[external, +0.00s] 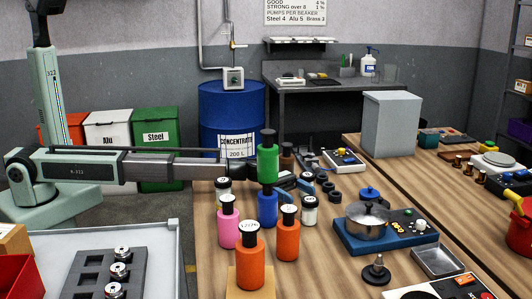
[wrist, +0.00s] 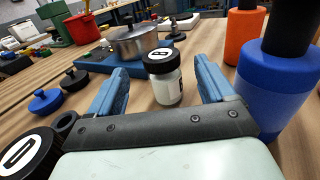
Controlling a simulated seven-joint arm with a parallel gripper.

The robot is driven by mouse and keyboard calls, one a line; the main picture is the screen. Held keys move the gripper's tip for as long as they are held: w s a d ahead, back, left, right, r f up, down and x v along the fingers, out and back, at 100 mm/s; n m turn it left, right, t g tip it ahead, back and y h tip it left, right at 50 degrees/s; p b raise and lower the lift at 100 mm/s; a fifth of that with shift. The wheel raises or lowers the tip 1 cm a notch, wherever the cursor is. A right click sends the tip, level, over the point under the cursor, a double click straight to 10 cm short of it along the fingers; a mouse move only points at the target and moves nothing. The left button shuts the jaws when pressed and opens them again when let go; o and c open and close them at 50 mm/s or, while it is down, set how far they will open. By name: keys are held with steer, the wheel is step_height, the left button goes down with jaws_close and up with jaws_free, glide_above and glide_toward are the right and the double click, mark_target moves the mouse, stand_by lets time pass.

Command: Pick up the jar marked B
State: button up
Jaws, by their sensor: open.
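The jar marked B (wrist: 163,82) is a small clear jar with pale contents and a black lid with a white disc bearing the letter. In the wrist view it stands upright on the table, ahead of and between my open gripper's blue fingers (wrist: 158,78), with a visible gap to each side. In the external view my gripper (external: 290,190) is low over the table, partly hidden by bottles. The jar that appears to be B (external: 310,212) stands just right of it. A jar marked D (wrist: 25,155) is close at the wrist view's lower left.
A blue bottle (wrist: 272,95) stands close right of my gripper, an orange bottle (wrist: 243,38) beyond it. A steel pot (external: 368,219) on a blue base is further right. Pink (external: 229,226) and green (external: 268,163) bottles stand nearby.

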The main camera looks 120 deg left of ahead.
mark_target(310, 199)
steer(key=shift+x, duration=2.85)
steer(key=shift+d+r, duration=0.1)
steer(key=c, duration=1.2)
